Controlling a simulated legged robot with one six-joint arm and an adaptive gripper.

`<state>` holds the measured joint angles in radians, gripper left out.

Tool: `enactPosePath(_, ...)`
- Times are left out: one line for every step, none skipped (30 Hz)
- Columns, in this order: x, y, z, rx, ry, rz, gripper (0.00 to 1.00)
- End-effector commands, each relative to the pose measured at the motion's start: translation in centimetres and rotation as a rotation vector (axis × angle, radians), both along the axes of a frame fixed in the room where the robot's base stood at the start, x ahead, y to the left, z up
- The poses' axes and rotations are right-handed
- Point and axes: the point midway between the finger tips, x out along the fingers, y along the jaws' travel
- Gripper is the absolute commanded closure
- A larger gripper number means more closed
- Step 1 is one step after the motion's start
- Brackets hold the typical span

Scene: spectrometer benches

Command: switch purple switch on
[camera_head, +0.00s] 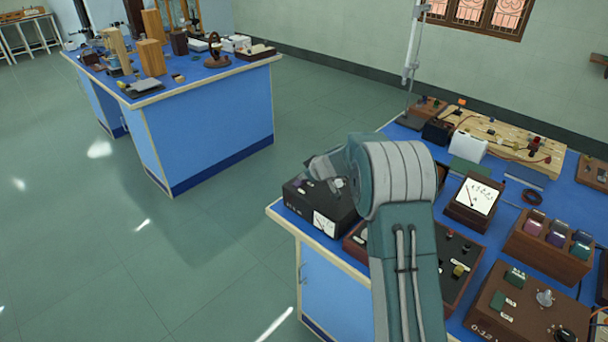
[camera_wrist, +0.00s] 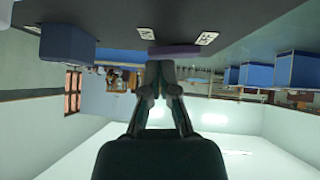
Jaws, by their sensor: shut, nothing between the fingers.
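The purple switch (camera_wrist: 173,50) shows in the wrist view, which looks upside down, as a flat purple bar on a dark grey panel between two small white labels. My gripper (camera_wrist: 160,64) is shut and empty, with its fingertips right at the switch. I cannot tell whether they touch it. In the head view, the black box with a white meter (camera_head: 325,222) sits at the near left corner of the right bench. My arm hides part of the box and most of the gripper there.
The right bench's blue top (camera_head: 398,133) carries a meter (camera_head: 478,195), a wooden block with coloured bottles (camera_head: 548,240) and a brown box with a knob (camera_head: 525,312). A second blue bench (camera_head: 215,130) stands at the left, with open floor between.

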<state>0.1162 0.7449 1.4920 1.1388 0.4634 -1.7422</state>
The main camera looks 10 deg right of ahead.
Motion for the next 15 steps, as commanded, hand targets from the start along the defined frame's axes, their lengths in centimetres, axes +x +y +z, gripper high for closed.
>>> enactPosePath(0.00,0.00,0.01,0.000,0.000,0.000,1.00)
enactPosePath(0.00,-0.01,0.01,0.001,0.000,0.001,1.00)
enactPosePath(0.02,-0.04,-0.04,0.005,0.003,0.000,1.00)
enactPosePath(0.06,-0.08,-0.13,0.010,0.007,0.000,1.00)
enactPosePath(0.10,-0.12,-0.26,0.021,0.014,0.000,1.00)
enactPosePath(0.16,-0.24,-0.47,0.039,0.027,-0.001,1.00)
enactPosePath(0.21,-0.31,-0.63,0.056,0.039,-0.001,1.00)
enactPosePath(0.24,-0.29,-0.64,0.065,0.044,-0.001,1.00)
enactPosePath(0.19,-0.21,-0.58,0.062,0.042,0.000,1.00)
enactPosePath(0.18,-0.20,-0.59,0.061,0.043,0.000,1.00)
enactPosePath(0.17,-0.20,-0.61,0.061,0.043,0.000,1.00)
enactPosePath(0.16,-0.20,-0.64,0.061,0.043,0.000,1.00)
enactPosePath(0.15,-0.19,-0.65,0.061,0.044,0.000,1.00)
enactPosePath(0.14,-0.17,-0.65,0.061,0.044,0.000,1.00)
enactPosePath(0.11,-0.14,-0.65,0.061,0.044,0.000,1.00)
